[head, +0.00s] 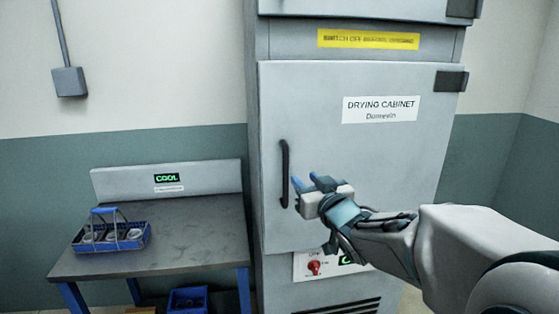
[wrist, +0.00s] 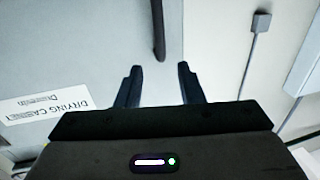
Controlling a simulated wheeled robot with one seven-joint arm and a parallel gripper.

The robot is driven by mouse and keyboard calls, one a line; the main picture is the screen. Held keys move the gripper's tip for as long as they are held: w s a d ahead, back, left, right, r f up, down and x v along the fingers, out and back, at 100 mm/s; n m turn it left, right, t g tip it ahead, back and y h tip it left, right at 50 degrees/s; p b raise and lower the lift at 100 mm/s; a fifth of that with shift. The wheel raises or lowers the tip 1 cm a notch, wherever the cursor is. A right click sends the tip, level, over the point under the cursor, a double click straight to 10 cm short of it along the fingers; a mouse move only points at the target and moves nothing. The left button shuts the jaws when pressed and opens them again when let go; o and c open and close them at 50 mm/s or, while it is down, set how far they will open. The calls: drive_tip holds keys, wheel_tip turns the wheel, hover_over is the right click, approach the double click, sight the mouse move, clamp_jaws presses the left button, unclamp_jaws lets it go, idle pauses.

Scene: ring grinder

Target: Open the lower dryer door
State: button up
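The lower dryer door (head: 350,170) is a pale grey panel labelled "DRYING CABINET", and it is shut in the head view. It also fills the left of the wrist view (wrist: 70,50). Its black vertical handle (head: 284,173) is near the door's left edge, with hinges on the right. In the wrist view the handle (wrist: 159,30) ends ahead of my fingertips, roughly between their lines. My gripper (head: 304,182) is just right of the handle in the head view. In the wrist view my gripper (wrist: 160,68) is open with nothing between its fingers.
A grey bench (head: 175,235) stands left of the cabinet, carrying a blue basket (head: 112,236). A blue bin (head: 188,300) sits under it. Below the door is a panel with a red switch (head: 314,267). A yellow warning strip (head: 368,39) is above the door.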

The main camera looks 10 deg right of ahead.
sight(287, 162)
drive_tip(key=w+p, duration=0.1)
drive_tip(key=w, duration=0.3)
drive_tip(key=w+a+p, duration=0.1)
drive_tip(key=w, duration=0.3)
drive_tip(key=w+a+p, duration=0.1)
drive_tip(key=w, duration=0.3)
drive_tip(key=shift+w+a, duration=0.25)
